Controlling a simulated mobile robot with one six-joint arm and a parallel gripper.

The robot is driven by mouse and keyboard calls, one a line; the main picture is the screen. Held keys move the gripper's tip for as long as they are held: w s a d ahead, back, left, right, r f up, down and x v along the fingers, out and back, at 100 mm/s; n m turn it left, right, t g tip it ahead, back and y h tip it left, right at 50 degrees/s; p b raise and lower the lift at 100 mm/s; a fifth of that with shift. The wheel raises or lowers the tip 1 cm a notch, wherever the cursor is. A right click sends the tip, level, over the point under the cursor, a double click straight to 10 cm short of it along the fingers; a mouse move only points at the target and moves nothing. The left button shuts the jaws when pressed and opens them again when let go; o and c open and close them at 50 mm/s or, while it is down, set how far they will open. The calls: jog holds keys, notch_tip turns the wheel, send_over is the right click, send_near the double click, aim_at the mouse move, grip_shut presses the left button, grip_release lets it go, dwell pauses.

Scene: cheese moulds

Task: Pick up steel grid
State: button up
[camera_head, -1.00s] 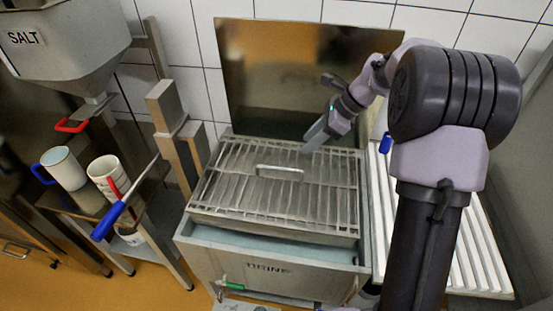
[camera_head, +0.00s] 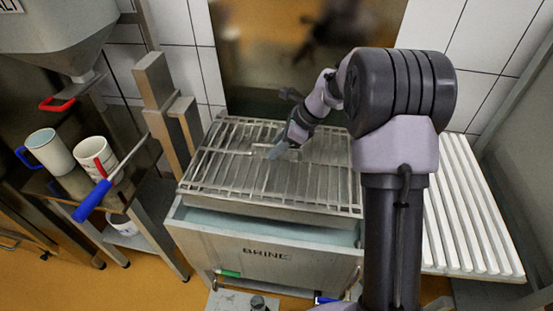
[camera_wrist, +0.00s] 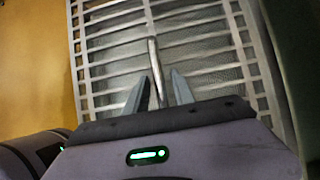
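The steel grid (camera_head: 228,172) lies flat on top of the brine tank (camera_head: 205,245), with a raised bar handle in its middle. In the wrist view the grid (camera_wrist: 100,45) fills the centre, and its handle (camera_wrist: 153,60) runs lengthwise between my two fingers. My gripper (camera_head: 274,155) is down at the grid's middle, by the handle. In the wrist view my gripper (camera_wrist: 160,76) is open, with one finger on each side of the handle and a gap visible on the right. Whether the left finger touches the handle I cannot tell.
A white ribbed drain board (camera_head: 470,215) lies right of the tank. At left, a side shelf holds a blue-handled mug (camera_head: 50,152), a red-handled mug (camera_head: 96,156) and a blue-handled tool (camera_head: 92,200). The salt hopper (camera_head: 65,35) hangs at upper left.

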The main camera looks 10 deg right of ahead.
grip_shut()
jog(key=shift+w, duration=0.1)
dwell(1.1)
